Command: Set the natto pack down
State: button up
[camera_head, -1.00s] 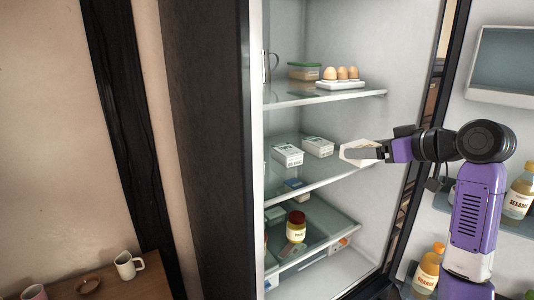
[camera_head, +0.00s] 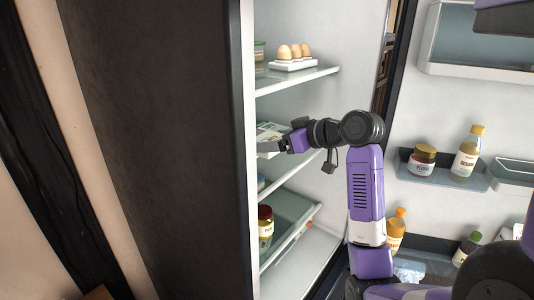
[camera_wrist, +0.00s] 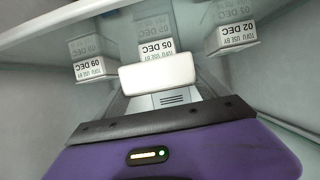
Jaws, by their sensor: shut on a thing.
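The natto pack (camera_wrist: 157,75) is a plain white rounded block, held between the fingers of my gripper (camera_wrist: 160,92) in the wrist view. In the head view my gripper (camera_head: 276,148) is inside the fridge at the middle shelf, and the fridge's side wall hides part of it. The held pack cannot be clearly made out there. The wrist view looks upside down, with the shelf's glass toward the top. I cannot tell whether the pack touches the shelf.
Tofu packs dated 09 DEC (camera_wrist: 90,70), 05 DEC (camera_wrist: 156,49) and 02 DEC (camera_wrist: 236,38) stand around the held pack. Eggs (camera_head: 295,51) sit on the shelf above, and a red-lidded jar (camera_head: 265,228) stands below. The dark fridge side (camera_head: 165,140) blocks the left.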

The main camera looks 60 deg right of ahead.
aim_at(274, 155)
jog(key=shift+f, duration=2.25)
jog(key=shift+f, duration=0.15)
jog(key=o, duration=1.3)
jog(key=shift+r+p, duration=0.2)
jog(key=shift+p, duration=0.1)
jog(key=b+v, duration=0.2)
jog(key=v, duration=1)
jog(key=shift+s+f, duration=0.1)
